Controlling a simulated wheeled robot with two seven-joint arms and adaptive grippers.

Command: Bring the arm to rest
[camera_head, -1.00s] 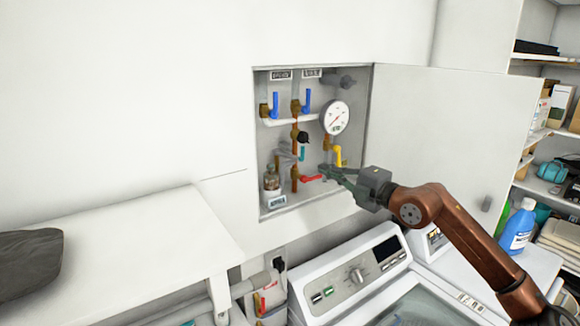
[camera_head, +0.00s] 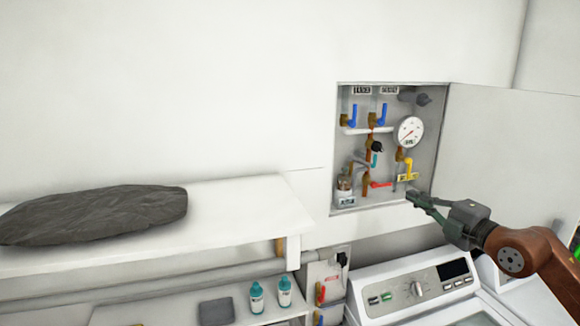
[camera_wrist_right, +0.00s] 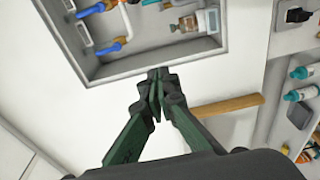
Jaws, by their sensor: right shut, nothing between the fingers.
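My right gripper (camera_head: 416,196) is in front of the lower right edge of an open wall cabinet (camera_head: 352,208). Its dark green fingers are shut and hold nothing. In the right wrist view the fingertips (camera_wrist_right: 157,76) meet just outside the cabinet's frame (camera_wrist_right: 150,68). My copper-coloured right arm (camera_head: 520,252) comes in from the right. My left gripper does not show.
The cabinet holds blue-handled valves (camera_head: 353,115), a red lever (camera_head: 380,185), a yellow lever (camera_head: 411,170) and a gauge (camera_head: 410,131). Its door (camera_head: 500,150) stands open to the right. A washing machine (camera_head: 425,287) is below. A grey bundle (camera_head: 95,214) lies on a white shelf (camera_head: 235,205).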

